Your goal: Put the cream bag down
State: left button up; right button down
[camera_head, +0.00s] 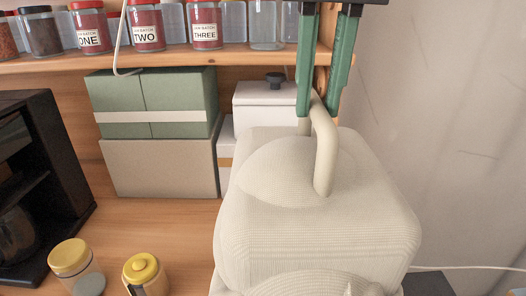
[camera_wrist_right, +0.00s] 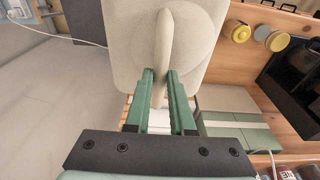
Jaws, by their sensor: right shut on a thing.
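The cream bag (camera_head: 310,225) is a large, ribbed, rounded bag with a thick loop handle (camera_head: 326,150). It fills the lower middle and right of the head view. My right gripper (camera_head: 319,108) comes down from above, with its green fingers shut on the handle. In the right wrist view the bag (camera_wrist_right: 125,45) hangs beyond the fingertips (camera_wrist_right: 161,80), and the handle runs between the two fingers. The bag's underside is out of sight, so I cannot tell whether it touches the dresser top (camera_head: 145,230). My left gripper is not in view.
Two yellow-lidded jars (camera_head: 147,270) and (camera_head: 72,258) stand left of the bag, near a black open-fronted appliance (camera_head: 50,140). Green (camera_head: 160,95) and beige (camera_head: 160,168) boxes and a white box (camera_head: 262,103) stand behind. A shelf above (camera_head: 130,59) carries labelled jars.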

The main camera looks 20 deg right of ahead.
aim_at(270, 136)
jog(key=w+f, duration=0.2)
jog(key=w+a+f, duration=0.1)
jog(key=w+f, duration=0.1)
jog(key=w+a+f, duration=0.1)
jog(key=w+f, duration=0.1)
jog(key=w, duration=0.1)
jog(key=shift+a+f, duration=0.2)
jog(key=shift+f, duration=0.1)
jog(key=shift+w+f, duration=0.2)
jog(key=shift+f, duration=1.65)
jog(key=shift+w+f, duration=0.1)
jog(key=c, duration=0.8)
grip_release()
jog(key=shift+o, duration=0.2)
jog(key=r, duration=0.4)
jog(key=s+r, duration=0.1)
jog(key=r, duration=0.7)
jog(key=shift+s+a, duration=0.3)
jog(key=shift+s, duration=0.1)
